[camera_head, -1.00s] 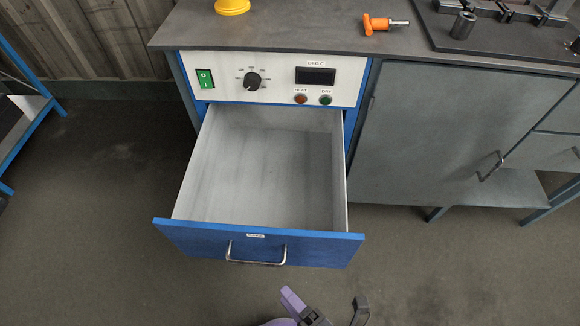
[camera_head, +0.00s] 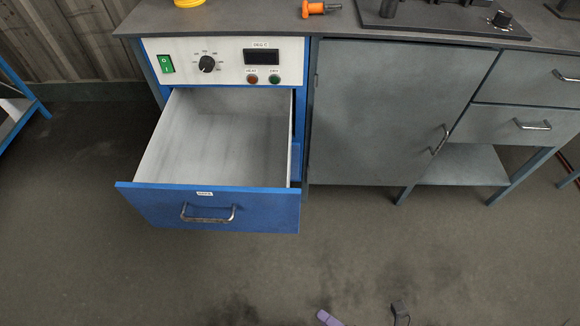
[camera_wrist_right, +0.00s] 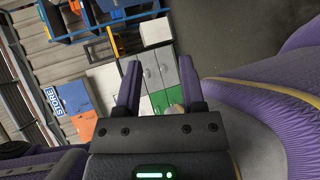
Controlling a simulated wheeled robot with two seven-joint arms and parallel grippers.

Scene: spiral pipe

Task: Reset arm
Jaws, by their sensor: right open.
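My right gripper (camera_head: 364,314) shows only by its fingertips at the bottom edge of the head view, one purple and one dark. They are spread apart with nothing between them, over the floor and in front of the open drawer, clear of it. In the right wrist view, my right gripper (camera_wrist_right: 159,72) has its two purple fingers apart and empty. My left gripper is in neither view. The blue-fronted drawer (camera_head: 160,207) is pulled out, and the part of its inside that shows is empty.
A control panel (camera_head: 225,62) sits above the drawer. A grey cabinet (camera_head: 380,115) stands to its right under the worktop (camera_head: 235,18), which holds an orange-handled tool (camera_head: 318,9). The floor (camera_head: 440,260) in front is clear.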

